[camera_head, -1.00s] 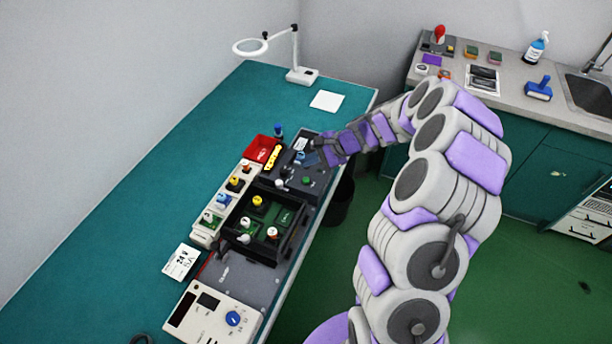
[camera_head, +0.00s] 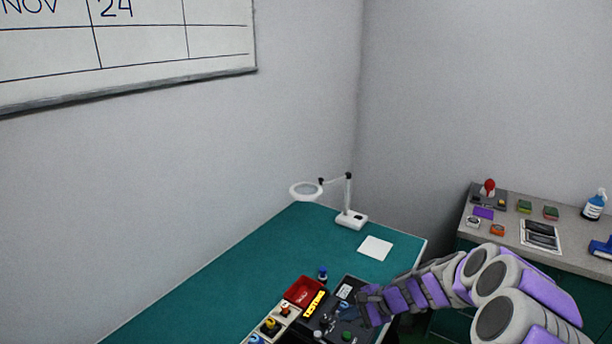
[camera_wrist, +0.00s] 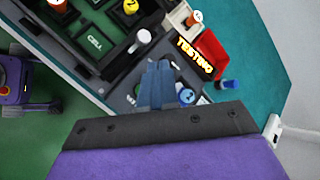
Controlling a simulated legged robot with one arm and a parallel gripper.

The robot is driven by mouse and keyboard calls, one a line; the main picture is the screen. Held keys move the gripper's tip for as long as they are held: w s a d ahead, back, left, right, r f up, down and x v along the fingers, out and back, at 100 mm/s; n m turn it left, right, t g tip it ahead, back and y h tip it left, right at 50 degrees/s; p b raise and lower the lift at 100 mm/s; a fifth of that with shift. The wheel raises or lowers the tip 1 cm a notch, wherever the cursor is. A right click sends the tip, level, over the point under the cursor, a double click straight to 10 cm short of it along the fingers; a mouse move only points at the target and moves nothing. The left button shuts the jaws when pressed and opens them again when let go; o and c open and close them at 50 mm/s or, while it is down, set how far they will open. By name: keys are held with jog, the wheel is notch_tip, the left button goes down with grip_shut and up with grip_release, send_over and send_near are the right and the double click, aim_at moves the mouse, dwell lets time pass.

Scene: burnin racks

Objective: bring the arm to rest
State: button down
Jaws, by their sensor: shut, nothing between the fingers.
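My gripper (camera_head: 345,309) is at the end of my grey and purple arm, over the dark panel (camera_head: 350,285) at the right edge of the teal bench. In the wrist view the blue-grey fingers (camera_wrist: 158,85) are together with nothing between them. They lie in front of the dark panel, close to a blue knob (camera_wrist: 186,96). I cannot tell whether the fingers touch the panel.
A red bin (camera_head: 303,291) and a yellow "TESTING" label (camera_head: 315,303) sit left of the gripper. A magnifier lamp (camera_head: 350,218) and white sheet (camera_head: 375,247) are farther back. A grey counter (camera_head: 510,235) stands at right. The bench's left side is clear.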

jog(key=s+a+r+n+g+h, duration=0.1)
jog(key=s+a+r+n, duration=0.25)
jog(key=s, duration=0.25)
jog(key=s+a+r+n+g+h, duration=0.1)
jog(key=s+a+r+n+g, duration=0.1)
jog(key=s+r, duration=0.35)
jog(key=s+a+r+n+g+h, duration=0.1)
jog(key=s+a+r+n, duration=0.15)
jog(key=s, duration=0.55)
jog(key=s+d+r+n+h, duration=0.1)
jog(key=s+d, duration=0.3)
jog(key=s, duration=0.6)
jog(key=s+d+n+g+h, duration=0.1)
jog(key=s+d+n+h, duration=0.3)
jog(key=s, duration=0.7)
jog(key=shift+d+r+h, duration=0.3)
jog(key=shift+d+r, duration=0.05)
